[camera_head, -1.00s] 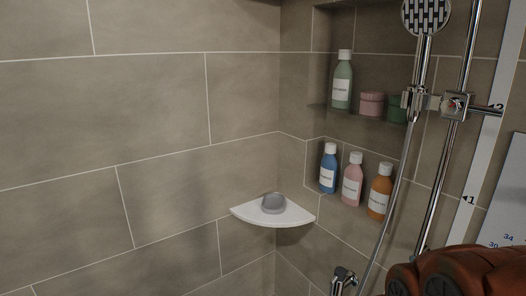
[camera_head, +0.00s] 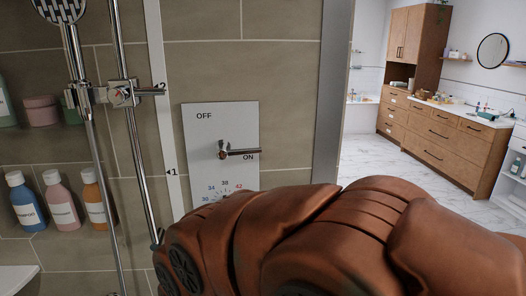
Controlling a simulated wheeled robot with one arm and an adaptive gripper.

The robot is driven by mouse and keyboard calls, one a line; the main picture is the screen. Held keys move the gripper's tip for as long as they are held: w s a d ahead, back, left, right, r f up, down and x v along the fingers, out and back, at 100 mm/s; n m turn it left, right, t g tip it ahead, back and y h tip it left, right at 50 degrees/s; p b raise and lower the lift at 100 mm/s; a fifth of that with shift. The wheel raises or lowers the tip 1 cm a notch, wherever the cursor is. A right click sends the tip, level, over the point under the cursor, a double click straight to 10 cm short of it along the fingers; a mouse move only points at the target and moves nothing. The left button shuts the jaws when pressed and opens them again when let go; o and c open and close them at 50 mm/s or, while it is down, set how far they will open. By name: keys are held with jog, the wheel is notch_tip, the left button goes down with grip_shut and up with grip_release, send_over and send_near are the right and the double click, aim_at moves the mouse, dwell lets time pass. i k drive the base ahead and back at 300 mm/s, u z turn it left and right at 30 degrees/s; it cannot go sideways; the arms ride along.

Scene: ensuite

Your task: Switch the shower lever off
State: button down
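The shower lever (camera_head: 240,152) is a thin dark handle with a round pivot on a white panel (camera_head: 194,142) on the tiled wall. The word OFF stands at the panel's upper left. A temperature scale shows low on the panel, partly hidden. My copper-coloured arm covers the lower middle and right of the view. My gripper's fingers do not show.
A chrome rail (camera_head: 133,130) with the shower head (camera_head: 62,10) is left of the panel. Several bottles, such as the orange one (camera_head: 95,200), stand in the wall niche. A doorway at right opens onto a marble floor (camera_head: 368,161) and wooden cabinets (camera_head: 437,135).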

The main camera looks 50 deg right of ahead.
aim_at(222, 148)
jog(key=z, duration=1.8)
jog(key=i, duration=0.2)
jog(key=z, duration=1.25)
jog(key=k, duration=0.8)
jog(key=u, duration=1.6)
